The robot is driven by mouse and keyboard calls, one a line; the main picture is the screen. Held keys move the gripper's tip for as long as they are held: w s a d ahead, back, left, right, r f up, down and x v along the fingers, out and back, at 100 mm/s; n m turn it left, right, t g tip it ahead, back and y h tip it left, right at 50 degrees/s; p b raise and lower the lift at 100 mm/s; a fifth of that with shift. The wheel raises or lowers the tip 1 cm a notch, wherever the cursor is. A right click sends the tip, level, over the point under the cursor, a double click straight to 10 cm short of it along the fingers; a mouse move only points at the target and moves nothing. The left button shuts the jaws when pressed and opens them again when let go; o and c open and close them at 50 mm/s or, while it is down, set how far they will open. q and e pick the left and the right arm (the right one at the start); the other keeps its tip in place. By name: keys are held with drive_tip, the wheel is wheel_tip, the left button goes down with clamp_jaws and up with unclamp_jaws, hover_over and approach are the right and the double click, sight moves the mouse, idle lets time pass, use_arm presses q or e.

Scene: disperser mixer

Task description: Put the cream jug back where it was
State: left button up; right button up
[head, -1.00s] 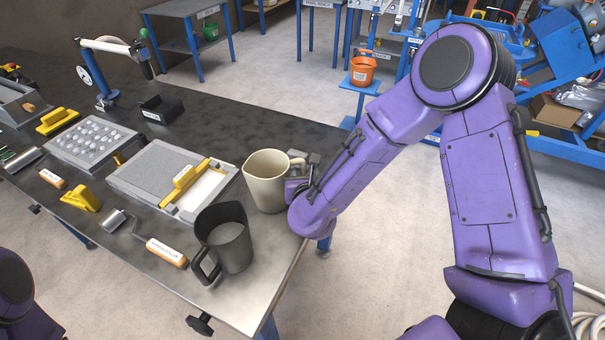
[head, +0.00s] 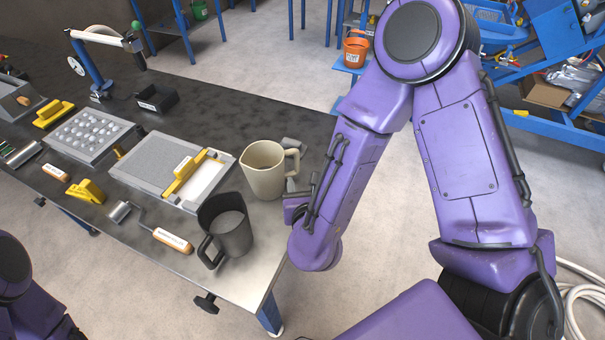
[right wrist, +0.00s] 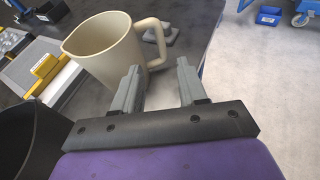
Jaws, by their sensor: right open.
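The cream jug (head: 264,172) stands upright on the table, near its right edge, with its handle (head: 293,160) to the right. My right gripper (head: 298,188) is beside the jug, just below the handle in the head view. In the right wrist view its two grey fingers (right wrist: 158,85) are apart with nothing between them. There the jug (right wrist: 103,52) is beyond the left finger, and its handle (right wrist: 155,42) lies past the fingertips. I cannot tell whether a finger touches the jug. My left gripper is not in view; only part of that arm shows at lower left.
A dark jug (head: 226,228) stands close in front of the cream jug. A grey tray with a yellow-handled tool (head: 183,178) lies to the left. A roller (head: 172,240) is near the front edge. A small grey block (head: 294,144) is behind the handle.

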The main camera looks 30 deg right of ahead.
drive_tip(key=shift+s+f, duration=0.1)
drive_tip(key=shift+s, duration=0.05)
drive_tip(key=s+d+f+n+g+y, duration=0.1)
drive_tip(key=s+d+f+n+g, duration=0.3)
drive_tip(key=s+f+n, duration=0.6)
drive_tip(key=s+d+f+n+g+b, duration=0.1)
drive_tip(key=s+d+f+n+g, duration=0.4)
drive_tip(key=s+f+n, duration=0.6)
drive_tip(key=shift+s+f+n+g+y+b, duration=0.35)
drive_tip(key=shift+f+n, duration=1.3)
drive_tip(key=shift+n, duration=4.65)
drive_tip(key=shift+d, duration=0.1)
